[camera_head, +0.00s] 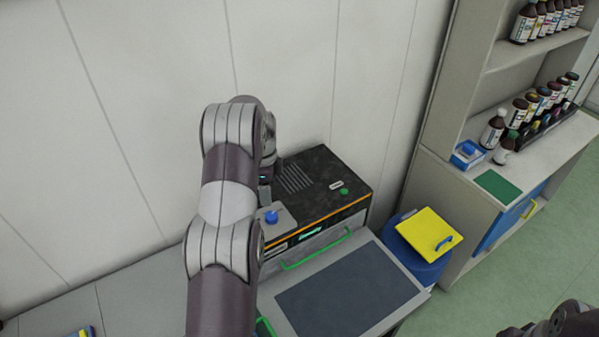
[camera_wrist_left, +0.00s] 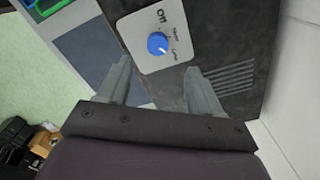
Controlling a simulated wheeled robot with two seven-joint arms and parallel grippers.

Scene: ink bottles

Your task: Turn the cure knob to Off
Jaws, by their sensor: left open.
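The blue cure knob (camera_head: 271,217) sits on a light plate on the dark cure machine (camera_head: 318,176). In the left wrist view the knob (camera_wrist_left: 157,43) shows close up, its white mark pointing down and right, roughly toward the Cure label. The Off label (camera_wrist_left: 161,16) is at the plate's top, with another label between. My left gripper (camera_wrist_left: 157,72) is open and empty above the machine, its fingers spread on either side of the knob's line and apart from it.
A green handle (camera_head: 315,250) runs along the machine's front, above a dark panel (camera_head: 345,290). A blue bin with a yellow lid (camera_head: 430,232) stands to the right. Shelves with several bottles (camera_head: 493,130) are farther right. A wall is close behind the machine.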

